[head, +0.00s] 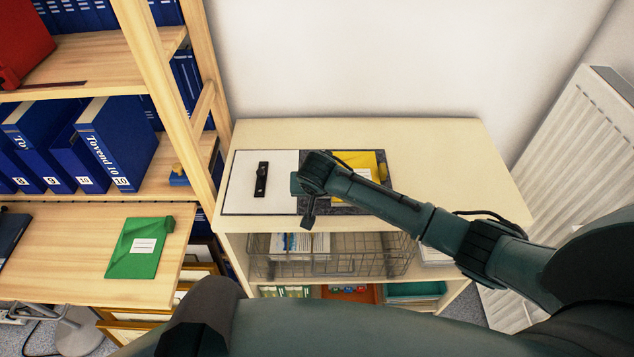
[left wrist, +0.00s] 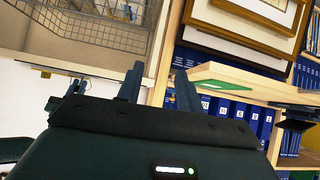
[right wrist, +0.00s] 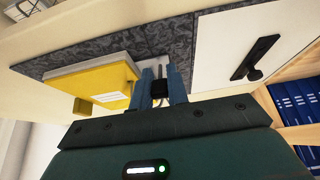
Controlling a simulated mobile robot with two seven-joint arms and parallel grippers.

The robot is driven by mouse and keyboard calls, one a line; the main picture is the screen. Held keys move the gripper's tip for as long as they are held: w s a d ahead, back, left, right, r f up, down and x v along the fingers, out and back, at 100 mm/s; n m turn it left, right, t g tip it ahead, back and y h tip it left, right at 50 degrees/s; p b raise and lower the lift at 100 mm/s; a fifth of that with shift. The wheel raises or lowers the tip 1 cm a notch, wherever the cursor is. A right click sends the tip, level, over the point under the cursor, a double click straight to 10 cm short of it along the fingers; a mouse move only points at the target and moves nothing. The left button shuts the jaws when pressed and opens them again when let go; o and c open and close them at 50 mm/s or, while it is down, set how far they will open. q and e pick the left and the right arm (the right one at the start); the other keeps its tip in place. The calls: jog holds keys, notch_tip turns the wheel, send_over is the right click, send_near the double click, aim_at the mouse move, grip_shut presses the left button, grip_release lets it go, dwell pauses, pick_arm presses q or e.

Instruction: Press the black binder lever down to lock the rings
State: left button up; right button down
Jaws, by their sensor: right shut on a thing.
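The open binder lies on the cabinet top, with a white panel (head: 239,190) at left and a dark grey marbled panel (head: 360,207) at right. My right gripper (right wrist: 162,86) is shut on a small black piece (right wrist: 160,88) that looks like the binder lever, with thin metal rods just beyond it. In the head view this gripper (head: 297,184) is over the middle of the binder and its arm hides the rings. A black bar with a knob (right wrist: 255,60) is on the white panel. My left gripper (left wrist: 157,88) is open and empty, away from the binder.
A yellow folder (right wrist: 95,85) with papers lies on the marbled panel beside my right gripper. A wire basket (head: 330,257) is below the cabinet top (head: 450,160). Shelves with blue binders (head: 110,140) and a green folder (head: 140,248) are at left; a radiator (head: 580,170) is at right.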

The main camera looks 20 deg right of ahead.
aim_at(317, 208)
jog(key=t, duration=0.1)
jog(key=s+f+t+b, duration=0.1)
jog(key=shift+a+f+t+h+b, duration=0.2)
jog(key=shift+t+h+b, duration=0.1)
jog(key=shift+h, duration=0.1)
jog(key=shift+s+f+t+b, duration=0.25)
jog(key=shift+t+b, duration=0.55)
jog(key=shift+b, duration=0.25)
jog(key=t+b, duration=0.1)
jog(key=h+b, duration=0.1)
jog(key=b, duration=0.1)
jog(key=shift+s+f+t, duration=0.1)
jog(key=shift+f+t, duration=0.15)
jog(key=shift+t, duration=0.15)
jog(key=shift+t+b, duration=0.4)
jog(key=shift+b, duration=0.3)
jog(key=shift+r+b, duration=0.1)
jog(key=shift+b, duration=0.2)
pick_arm(q)
jog(key=d, duration=0.1)
jog(key=d+f+t+h, duration=0.1)
jog(key=d, duration=0.1)
jog(key=shift+w+f+m+h, duration=0.4)
jog(key=shift+a+r, duration=0.1)
